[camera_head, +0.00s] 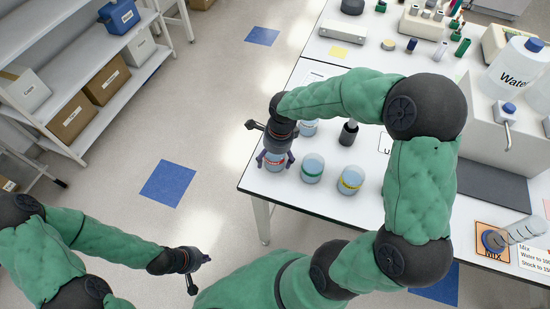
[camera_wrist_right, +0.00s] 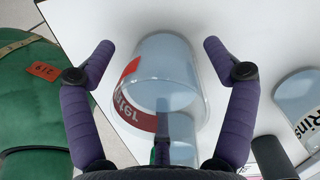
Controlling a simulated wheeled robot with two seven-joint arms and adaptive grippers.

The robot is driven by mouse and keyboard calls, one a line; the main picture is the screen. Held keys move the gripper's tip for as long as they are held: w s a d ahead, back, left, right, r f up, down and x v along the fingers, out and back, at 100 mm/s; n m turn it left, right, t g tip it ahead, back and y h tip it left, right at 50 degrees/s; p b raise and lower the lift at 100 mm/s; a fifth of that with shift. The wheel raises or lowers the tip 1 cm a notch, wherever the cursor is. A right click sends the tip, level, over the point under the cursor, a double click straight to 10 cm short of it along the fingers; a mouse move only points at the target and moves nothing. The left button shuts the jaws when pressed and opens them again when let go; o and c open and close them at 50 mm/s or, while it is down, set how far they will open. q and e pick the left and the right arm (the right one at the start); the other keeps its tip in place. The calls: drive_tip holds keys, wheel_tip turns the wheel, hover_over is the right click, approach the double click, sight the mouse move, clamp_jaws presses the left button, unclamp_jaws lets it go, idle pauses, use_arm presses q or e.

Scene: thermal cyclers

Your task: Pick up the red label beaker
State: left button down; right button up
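The red label beaker (camera_head: 277,166) stands on the white table near its left corner, partly hidden by my right gripper (camera_head: 275,158) above it. In the right wrist view the clear beaker (camera_wrist_right: 170,62) with its red band lies between the two purple fingers. My right gripper (camera_wrist_right: 157,48) is open there, one finger on each side, with visible gaps to the glass. My left gripper (camera_head: 205,258) hangs low over the floor, away from the table, too small to tell whether it is open.
A green-label beaker (camera_head: 312,168) and a yellow-label beaker (camera_head: 350,180) stand to the right. Another beaker (camera_head: 308,127) stands behind my right gripper; a dark-capped bottle (camera_head: 348,133) is near it.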

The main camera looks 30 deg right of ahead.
drive_tip(key=c, duration=1)
drive_tip(key=shift+r, duration=0.1)
drive_tip(key=shift+r, duration=0.45)
wheel_tip(320, 180, up, 2)
drive_tip(key=shift+r+p, duration=0.1)
drive_tip(key=shift+p, duration=0.35)
drive_tip(key=s+a+r+p, duration=0.3)
drive_tip(key=s+r, duration=0.6)
drive_tip(key=s, duration=0.4)
drive_tip(key=shift+s+a+r, duration=0.15)
drive_tip(key=shift+a+r, duration=0.2)
drive_tip(key=shift+a, duration=0.3)
